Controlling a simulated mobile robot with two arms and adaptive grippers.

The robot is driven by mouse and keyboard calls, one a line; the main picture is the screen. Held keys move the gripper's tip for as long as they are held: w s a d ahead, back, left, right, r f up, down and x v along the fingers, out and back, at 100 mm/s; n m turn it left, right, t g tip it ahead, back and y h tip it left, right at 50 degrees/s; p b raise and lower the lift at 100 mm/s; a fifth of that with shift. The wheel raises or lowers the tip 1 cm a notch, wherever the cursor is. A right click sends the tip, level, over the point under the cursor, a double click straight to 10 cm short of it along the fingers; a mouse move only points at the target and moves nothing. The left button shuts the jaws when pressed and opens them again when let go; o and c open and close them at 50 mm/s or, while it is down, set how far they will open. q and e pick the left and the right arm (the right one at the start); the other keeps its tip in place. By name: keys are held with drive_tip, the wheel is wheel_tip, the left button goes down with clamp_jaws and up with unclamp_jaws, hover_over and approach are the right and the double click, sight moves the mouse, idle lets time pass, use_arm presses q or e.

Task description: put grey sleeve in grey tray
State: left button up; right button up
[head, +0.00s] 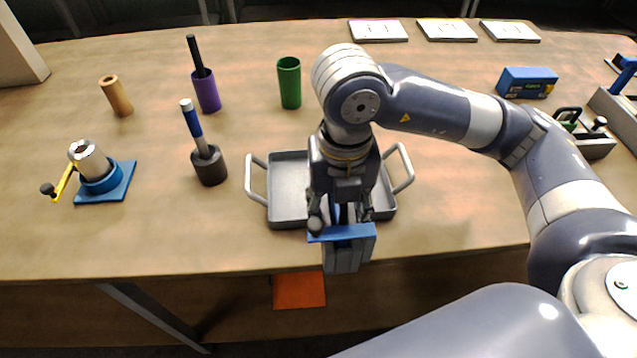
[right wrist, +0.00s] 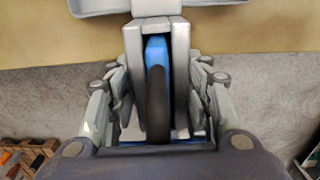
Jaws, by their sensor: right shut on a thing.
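The grey tray (head: 287,176) with two side handles lies near the table's front edge; my right arm hides its middle. My right gripper (head: 341,222) points down in front of the tray and is shut on a grey-and-blue piece (head: 347,257). This piece is close up in the right wrist view (right wrist: 133,75), with grey side bars around a blue and black middle. A dark grey sleeve (head: 210,169) stands on the table left of the tray, with a blue-handled tool (head: 191,119) upright in it. My left gripper is not in view.
A purple sleeve (head: 206,92) with a black rod, a green sleeve (head: 289,84) and a tan sleeve (head: 116,96) stand behind. A silver cylinder on a blue stand (head: 105,184) is left. A blue box (head: 527,82) is back right. The table's front left is clear.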

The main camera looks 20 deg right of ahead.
drive_tip(key=w+f+p, duration=0.2)
drive_tip(key=w+p, duration=0.2)
drive_tip(key=w, duration=1.1)
drive_tip(key=shift+w+a, duration=0.15)
drive_tip(key=shift+w, duration=0.25)
wheel_tip(320, 180, down, 2)
drive_tip(key=shift+s+f+p, duration=0.1)
drive_tip(key=shift+f+p, duration=0.05)
drive_tip(key=shift+p, duration=0.35)
clamp_jaws()
drive_tip(key=shift+s+f, duration=0.15)
drive_tip(key=shift+f, duration=0.25)
drive_tip(key=o, duration=1.2)
unclamp_jaws()
drive_tip(key=shift+f, duration=0.15)
drive_tip(key=shift+w+r+b, duration=0.15)
drive_tip(key=shift+r+b, duration=0.4)
drive_tip(key=shift+r, duration=2.6)
drive_tip(key=shift+w+r+b, duration=0.1)
drive_tip(key=shift+r+b, duration=0.4)
drive_tip(key=shift+r, duration=2.6)
